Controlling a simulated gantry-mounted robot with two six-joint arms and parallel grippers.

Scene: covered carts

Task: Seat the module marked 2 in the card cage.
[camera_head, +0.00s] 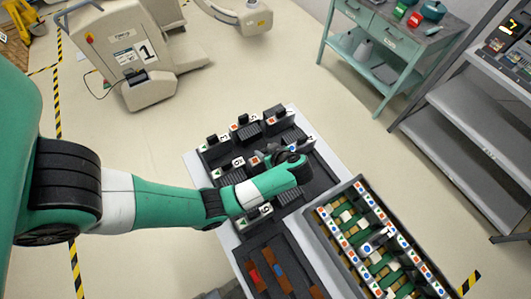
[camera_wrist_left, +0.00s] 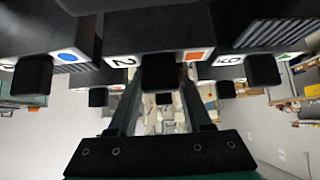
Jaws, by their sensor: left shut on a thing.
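My left gripper (camera_head: 270,154) is over the black tray of modules in the head view. In the left wrist view, the module marked 2 (camera_wrist_left: 118,38) is a dark block with a white label, an orange square and a black knob. My left gripper (camera_wrist_left: 158,76) is shut on that knob. In the head view the hand and forearm hide most of this module, so I cannot tell whether it is lifted. The card cage (camera_head: 322,214) is an open grey case to the right, with green boards and rows of coloured marks inside. My right gripper is not in view.
Several other numbered modules stand close around the hand, such as the one marked 5 (camera_head: 246,131). A dark tray with brown slots (camera_head: 246,247) lies nearer. A teal cart (camera_head: 350,55) and a grey shelf rack (camera_head: 455,120) stand beyond open floor.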

